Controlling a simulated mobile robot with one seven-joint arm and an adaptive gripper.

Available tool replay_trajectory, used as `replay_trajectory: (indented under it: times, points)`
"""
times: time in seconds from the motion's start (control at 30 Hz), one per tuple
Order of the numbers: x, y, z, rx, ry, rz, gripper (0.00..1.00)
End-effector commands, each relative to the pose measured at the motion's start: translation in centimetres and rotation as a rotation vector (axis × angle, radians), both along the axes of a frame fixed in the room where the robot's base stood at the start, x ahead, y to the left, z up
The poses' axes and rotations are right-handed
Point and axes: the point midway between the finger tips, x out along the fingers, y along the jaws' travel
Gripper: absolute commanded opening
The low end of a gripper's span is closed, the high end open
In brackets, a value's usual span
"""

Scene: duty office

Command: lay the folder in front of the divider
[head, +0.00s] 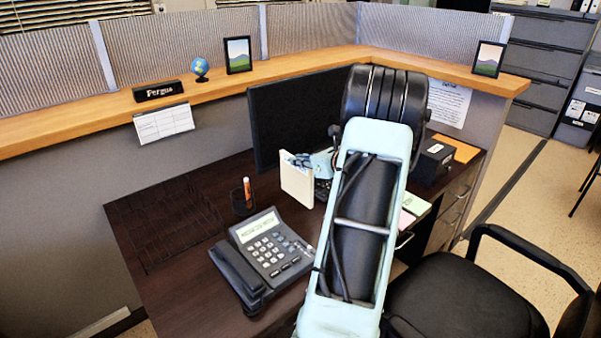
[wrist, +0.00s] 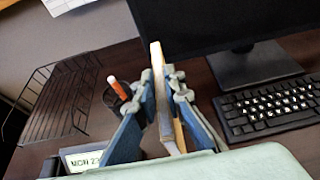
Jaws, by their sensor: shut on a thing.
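A cream folder (head: 297,181) is held on edge, roughly upright, above the desk in front of the monitor. My gripper (head: 303,161) is shut on it, with the fingers on either side. In the wrist view the folder (wrist: 158,90) shows edge-on between the blue finger pads of my gripper (wrist: 162,80). A dark wire rack (wrist: 62,97) with thin bars is on the desk to the left, apart from the folder; it also shows in the head view (head: 165,222). I cannot tell whether one of its bars is the divider. My arm hides part of the desk.
A desk phone (head: 263,250) stands at the front of the desk. A pen cup (head: 243,200) with an orange marker stands between rack and folder. The monitor (head: 300,115) and keyboard (wrist: 268,107) are behind and right. A black chair (head: 465,295) stands at the right.

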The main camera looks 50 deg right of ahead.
Motion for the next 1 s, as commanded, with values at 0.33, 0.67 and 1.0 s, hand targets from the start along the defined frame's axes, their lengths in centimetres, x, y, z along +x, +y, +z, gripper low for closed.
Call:
replay_trajectory:
  times: [0.33, 0.67, 1.0]
  points:
    - [1.1, -1.5, -2.2, 0.001, -0.001, 0.002, 0.0]
    - [1.2, -1.6, -5.3, -0.001, -0.002, 0.001, 0.0]
    - [1.1, -1.6, -5.6, 0.0, 0.0, 0.001, 0.18]
